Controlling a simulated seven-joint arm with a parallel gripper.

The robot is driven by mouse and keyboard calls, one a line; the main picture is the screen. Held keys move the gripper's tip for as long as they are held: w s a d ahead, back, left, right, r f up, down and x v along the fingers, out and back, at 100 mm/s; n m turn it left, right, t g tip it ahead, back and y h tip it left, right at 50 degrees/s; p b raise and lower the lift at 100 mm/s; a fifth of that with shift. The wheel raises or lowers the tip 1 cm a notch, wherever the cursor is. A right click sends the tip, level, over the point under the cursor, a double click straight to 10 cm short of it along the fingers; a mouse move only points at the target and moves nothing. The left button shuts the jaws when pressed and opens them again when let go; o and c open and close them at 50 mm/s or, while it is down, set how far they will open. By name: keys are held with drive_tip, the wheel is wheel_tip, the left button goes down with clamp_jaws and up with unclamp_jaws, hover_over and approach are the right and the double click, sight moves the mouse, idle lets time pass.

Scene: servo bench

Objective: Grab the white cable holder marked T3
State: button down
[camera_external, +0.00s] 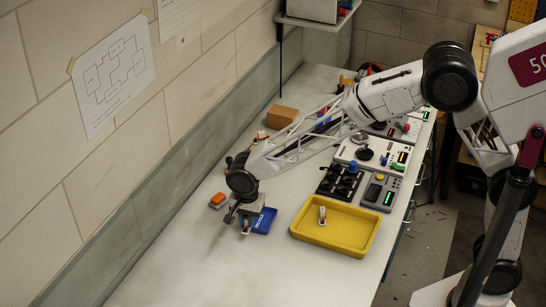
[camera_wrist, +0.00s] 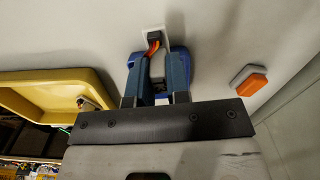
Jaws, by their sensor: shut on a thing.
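My gripper (camera_external: 243,222) is low over the bench at the blue tray. In the wrist view its two fingers (camera_wrist: 157,88) are closed on a white cable holder (camera_wrist: 157,66) with a dark and orange end piece at its far side. A bit of a white piece also shows below the fingers in the external view (camera_external: 246,230). I cannot read a T3 mark on it. Another small white holder (camera_external: 322,215) stands in the yellow tray (camera_external: 350,246); it also shows in the wrist view (camera_wrist: 84,103).
The blue tray (camera_external: 265,221) lies right beside my gripper. An orange and grey block (camera_external: 217,200) is to the left by the wall. Black and grey control panels (camera_external: 380,192) stand behind the yellow tray. A cardboard box (camera_external: 282,117) is farther back. The front bench is clear.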

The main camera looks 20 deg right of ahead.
drive_tip(key=shift+s+d, duration=0.55)
drive_tip(key=shift+d, duration=0.2)
drive_tip(key=shift+r, duration=0.15)
